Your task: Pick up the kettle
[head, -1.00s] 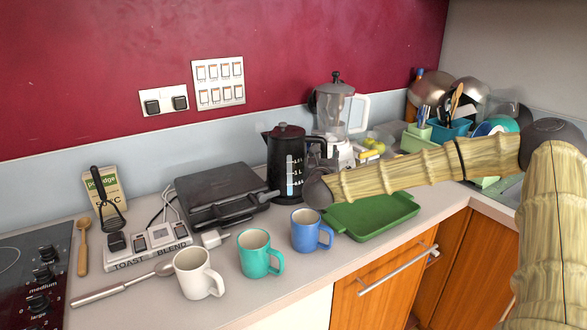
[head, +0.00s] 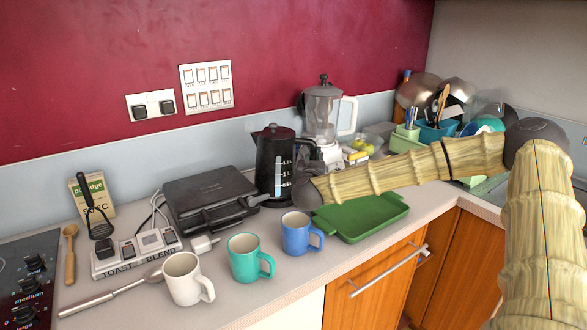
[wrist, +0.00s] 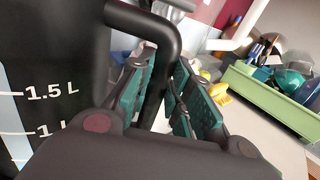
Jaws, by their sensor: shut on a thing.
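The kettle (head: 270,160) is black with a pale marked water gauge. It stands upright on the counter behind the blue mug, and I see no gap under it. Its body with the gauge fills the left of the wrist view (wrist: 50,60). My gripper (wrist: 160,105) is shut on the kettle's black handle (wrist: 158,72), with a green-padded finger on each side of it. In the head view my arm's end hides the gripper and the lower handle.
A blue mug (head: 296,232), a teal mug (head: 244,258) and a white mug (head: 182,278) stand in front. A black grill (head: 208,195) is left of the kettle, a blender (head: 322,110) behind right, and a green tray (head: 365,217) under my forearm.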

